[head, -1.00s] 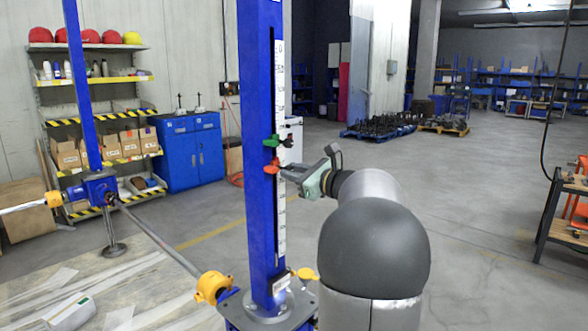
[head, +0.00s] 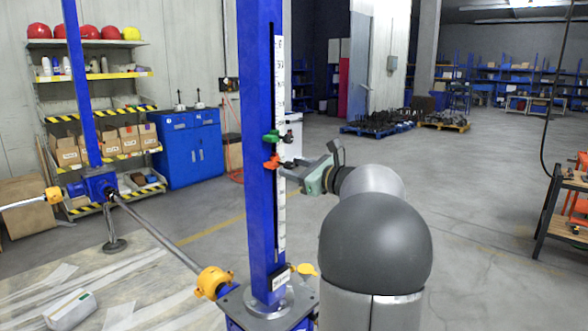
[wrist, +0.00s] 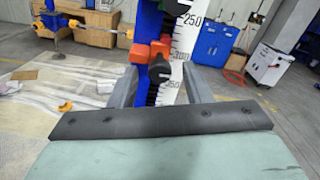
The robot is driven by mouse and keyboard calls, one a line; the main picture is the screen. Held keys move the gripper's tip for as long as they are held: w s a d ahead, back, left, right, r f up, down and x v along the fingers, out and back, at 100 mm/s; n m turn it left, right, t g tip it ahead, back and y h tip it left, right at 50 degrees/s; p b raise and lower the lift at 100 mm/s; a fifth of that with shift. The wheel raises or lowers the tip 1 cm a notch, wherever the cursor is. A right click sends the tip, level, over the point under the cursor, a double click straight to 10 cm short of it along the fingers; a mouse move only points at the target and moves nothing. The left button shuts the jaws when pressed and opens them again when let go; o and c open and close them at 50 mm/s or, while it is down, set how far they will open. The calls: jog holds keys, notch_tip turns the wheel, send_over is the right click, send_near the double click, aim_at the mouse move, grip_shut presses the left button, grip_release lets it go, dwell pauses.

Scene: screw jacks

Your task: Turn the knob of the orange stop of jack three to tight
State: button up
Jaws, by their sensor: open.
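The orange stop (head: 271,162) sits on the blue column of the near jack, below a green stop (head: 271,138). In the wrist view the orange stop (wrist: 150,52) clasps the column beside the white scale, and its black knob (wrist: 159,71) faces me. My gripper (head: 288,177) is at the column's right side, level with or just below the orange stop. In the wrist view its two grey fingers (wrist: 160,86) are spread apart, with the knob in the gap between them as seen from here. I cannot tell whether either finger touches the knob.
The blue column (head: 259,215) with its white scale (head: 281,100) rises from a jack base. A shaft (head: 160,238) with yellow couplings links it to another jack at left. A black knob (wrist: 176,6) sits just above the orange stop. Open floor lies to the right.

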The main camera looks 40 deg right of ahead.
jog(key=s+d+b, duration=0.2)
jog(key=s+b, duration=0.1)
jog(key=s, duration=1.3)
jog(key=shift+s+d, duration=0.3)
jog(key=shift+s, duration=0.1)
jog(key=w+a+f+n+g+y, duration=0.2)
jog(key=a+f+n+g, duration=0.5)
jog(key=a, duration=0.6)
jog(key=w+a+f+n+g+y, duration=0.25)
jog(key=a+f+n, duration=0.25)
jog(key=a+f, duration=0.6)
jog(key=s+a+f+n+g+h, duration=0.7)
jog(key=s+a+f+n, duration=0.6)
jog(key=s+n, duration=0.3)
jog(key=a+n+g, duration=0.1)
jog(key=n, duration=0.2)
jog(key=shift+a, duration=0.4)
jog(key=shift+w+f, duration=0.1)
